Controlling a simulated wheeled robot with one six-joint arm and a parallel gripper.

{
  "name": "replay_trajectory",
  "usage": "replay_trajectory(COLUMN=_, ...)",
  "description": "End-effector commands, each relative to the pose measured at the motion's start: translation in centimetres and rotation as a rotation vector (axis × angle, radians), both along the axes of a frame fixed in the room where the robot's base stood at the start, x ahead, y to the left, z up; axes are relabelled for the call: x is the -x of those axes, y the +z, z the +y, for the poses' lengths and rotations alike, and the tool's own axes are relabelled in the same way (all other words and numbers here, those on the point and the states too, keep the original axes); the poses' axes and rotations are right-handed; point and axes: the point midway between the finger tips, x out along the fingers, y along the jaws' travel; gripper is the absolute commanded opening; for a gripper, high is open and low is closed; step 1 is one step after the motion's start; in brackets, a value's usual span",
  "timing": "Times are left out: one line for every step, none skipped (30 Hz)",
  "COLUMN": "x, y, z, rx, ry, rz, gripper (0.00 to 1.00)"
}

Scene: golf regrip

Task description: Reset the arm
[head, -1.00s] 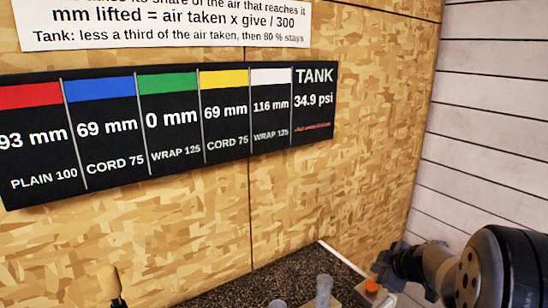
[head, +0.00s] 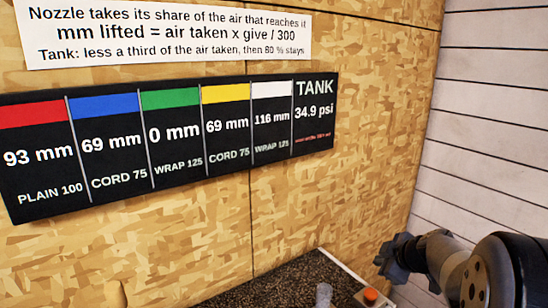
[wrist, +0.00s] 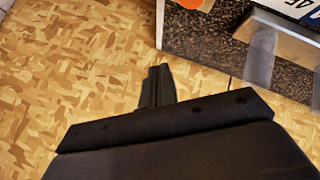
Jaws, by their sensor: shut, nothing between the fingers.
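My gripper (wrist: 158,86) shows in the wrist view with its dark fingers together and nothing between them. It points toward the chipboard wall, left of the dark speckled bench, and touches nothing that I can see. In the head view, my arm is at the lower right, and its dark end (head: 393,257) is just above and beside an orange button (head: 371,294). The finger detail is too small to tell there.
A black display board (head: 170,140) with coloured columns and a TANK reading of 34.9 psi hangs on the wall. A white sign (head: 165,35) is above it. The dark speckled bench (head: 280,280) is below, with a clear grey tube (head: 324,294) on it.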

Motion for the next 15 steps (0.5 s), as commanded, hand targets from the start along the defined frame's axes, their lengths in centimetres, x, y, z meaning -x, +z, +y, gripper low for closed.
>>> replay_trajectory(x=0.0, y=-1.0, z=0.0, rx=-0.001, ry=-0.001, rz=0.003, gripper=0.0)
replay_trajectory(x=0.0, y=-1.5, z=0.0, rx=-0.001, ry=0.0, rz=0.002, gripper=0.0)
replay_trajectory(x=0.0, y=-2.2, z=0.0, rx=-0.002, ry=0.0, rz=0.003, gripper=0.0)
replay_trajectory(x=0.0, y=-2.8, z=0.0, rx=-0.002, ry=-0.001, rz=0.004, gripper=0.0)
replay_trajectory(x=0.1, y=-3.5, z=0.0, rx=-0.003, ry=-0.001, rz=0.004, gripper=0.0)
replay_trajectory(x=0.1, y=-4.3, z=0.0, rx=-0.003, ry=-0.001, rz=0.004, gripper=0.0)
replay_trajectory(x=0.0, y=-4.9, z=0.0, rx=-0.002, ry=-0.001, rz=0.004, gripper=0.0)
replay_trajectory(x=0.0, y=-5.3, z=0.0, rx=-0.001, ry=0.0, rz=0.002, gripper=0.0)
replay_trajectory(x=0.0, y=-5.9, z=0.0, rx=0.0, ry=-0.001, rz=0.002, gripper=0.0)
replay_trajectory(x=0.0, y=-6.3, z=0.0, rx=-0.001, ry=-0.001, rz=0.002, gripper=0.0)
replay_trajectory(x=0.0, y=-6.2, z=0.0, rx=0.001, ry=0.0, rz=-0.002, gripper=0.0)
replay_trajectory(x=-0.1, y=-6.2, z=0.0, rx=0.001, ry=0.002, rz=-0.003, gripper=0.0)
replay_trajectory(x=-0.1, y=-6.3, z=0.0, rx=0.0, ry=0.002, rz=-0.003, gripper=0.0)
replay_trajectory(x=-0.1, y=-6.3, z=0.0, rx=-0.001, ry=0.002, rz=-0.004, gripper=0.0)
replay_trajectory(x=-0.1, y=-6.2, z=0.0, rx=0.001, ry=0.004, rz=-0.005, gripper=0.0)
